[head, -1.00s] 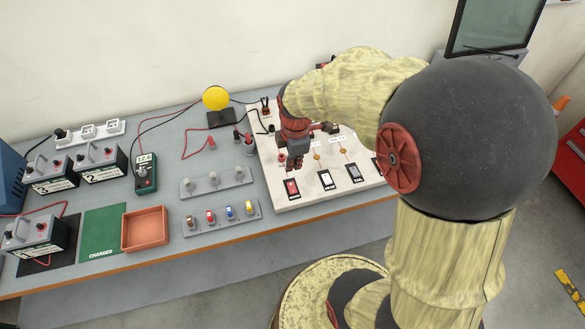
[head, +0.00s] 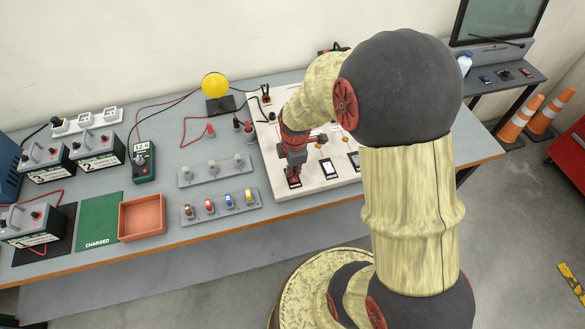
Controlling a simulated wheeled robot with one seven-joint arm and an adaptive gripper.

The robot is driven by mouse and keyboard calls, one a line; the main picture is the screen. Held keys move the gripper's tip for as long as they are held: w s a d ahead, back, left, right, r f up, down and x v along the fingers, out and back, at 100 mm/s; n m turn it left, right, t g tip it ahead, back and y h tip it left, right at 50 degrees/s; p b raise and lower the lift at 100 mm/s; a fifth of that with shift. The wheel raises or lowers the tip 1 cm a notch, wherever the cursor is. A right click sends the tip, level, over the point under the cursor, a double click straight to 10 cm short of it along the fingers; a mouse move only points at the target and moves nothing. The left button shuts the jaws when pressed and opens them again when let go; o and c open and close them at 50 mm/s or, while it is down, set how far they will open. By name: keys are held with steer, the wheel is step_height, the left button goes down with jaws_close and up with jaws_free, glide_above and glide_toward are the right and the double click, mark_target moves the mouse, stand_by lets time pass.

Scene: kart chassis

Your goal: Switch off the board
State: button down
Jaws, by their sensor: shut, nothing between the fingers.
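The white board (head: 312,178) lies on the right part of the workbench. Black-framed switches stand along its front edge. The leftmost switch (head: 294,184) is red and partly covered by my gripper. A switch with a white face (head: 329,168) is to its right, and another (head: 354,160) is further right beside my arm. My gripper (head: 293,176) is shut and empty, pointing down at the red switch. I cannot tell whether the fingertips touch it. My arm hides the back and right of the board.
A yellow lamp (head: 215,85) stands behind the board's left side. A grey rack with coloured fuses (head: 220,205) and an orange tray (head: 142,218) are to the left. Batteries (head: 98,149) stand further left. A side table (head: 500,78) is at the back right.

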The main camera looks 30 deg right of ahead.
steer(key=shift+w+f, duration=0.2)
steer(key=shift+f, duration=0.1)
steer(key=shift+s, duration=0.1)
steer(key=shift+s+a+p, duration=0.2)
steer(key=shift+s+p, duration=0.1)
steer(key=shift+s, duration=0.45)
steer(key=shift+w+r, duration=0.1)
steer(key=shift+r, duration=0.05)
